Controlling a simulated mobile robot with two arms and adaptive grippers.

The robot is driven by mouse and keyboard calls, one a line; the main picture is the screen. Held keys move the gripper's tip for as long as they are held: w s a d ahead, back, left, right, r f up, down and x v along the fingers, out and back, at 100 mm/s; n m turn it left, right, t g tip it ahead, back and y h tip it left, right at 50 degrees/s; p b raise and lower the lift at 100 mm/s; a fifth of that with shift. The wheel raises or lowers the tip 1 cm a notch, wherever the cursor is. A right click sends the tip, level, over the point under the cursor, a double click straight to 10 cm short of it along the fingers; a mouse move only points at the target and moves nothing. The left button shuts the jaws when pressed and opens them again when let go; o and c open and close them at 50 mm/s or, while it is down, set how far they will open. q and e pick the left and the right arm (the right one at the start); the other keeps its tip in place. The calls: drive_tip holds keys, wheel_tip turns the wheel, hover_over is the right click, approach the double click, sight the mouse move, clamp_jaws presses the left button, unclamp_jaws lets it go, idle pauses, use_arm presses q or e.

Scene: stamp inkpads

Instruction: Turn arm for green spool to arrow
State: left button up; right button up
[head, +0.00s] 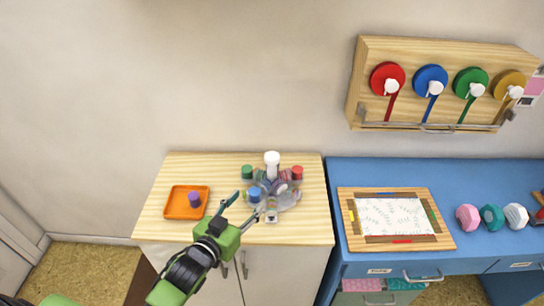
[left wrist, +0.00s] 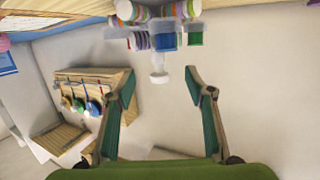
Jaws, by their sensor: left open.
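A carousel with a clear base (head: 288,200) and a white top knob (head: 272,158) stands on the wooden cabinet top. Its arms carry coloured spools. The green spool (head: 247,171) is at the back left, the red spool (head: 297,172) at the back right and the blue spool (head: 255,192) at the front left. A small pale block (head: 271,216) is at the front; I cannot make out an arrow. My left gripper (head: 242,206) is open and empty at the carousel's front left. The left wrist view shows its spread fingers (left wrist: 160,72) with the carousel beyond. My right gripper is out of view.
An orange tray (head: 176,211) with a purple piece (head: 194,199) lies left of the carousel. A wall rack (head: 440,55) holds ribbon rolls, including a green one (head: 471,82). The blue desk (head: 350,177) at right holds a framed board (head: 428,242) and several faceted pieces.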

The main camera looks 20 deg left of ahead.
sight(268, 162)
use_arm(q)
drive_tip(key=w+d+r, duration=0.1)
drive_tip(key=w, duration=0.4)
drive_tip(key=w+r+t+h+p, duration=0.1)
drive_tip(key=w, duration=0.4)
drive_tip(key=w+d+r+t+p, duration=0.1)
drive_tip(key=w+r, duration=0.1)
drive_tip(key=w, duration=0.3)
drive_tip(key=shift+w+d+m, duration=0.3)
drive_tip(key=shift+d, duration=0.05)
drive_tip(key=shift+c, duration=0.5)
clamp_jaws()
drive_tip(key=shift+s+h+p, duration=0.1)
drive_tip(key=shift+h+p, duration=0.2)
drive_tip(key=shift+h, duration=0.1)
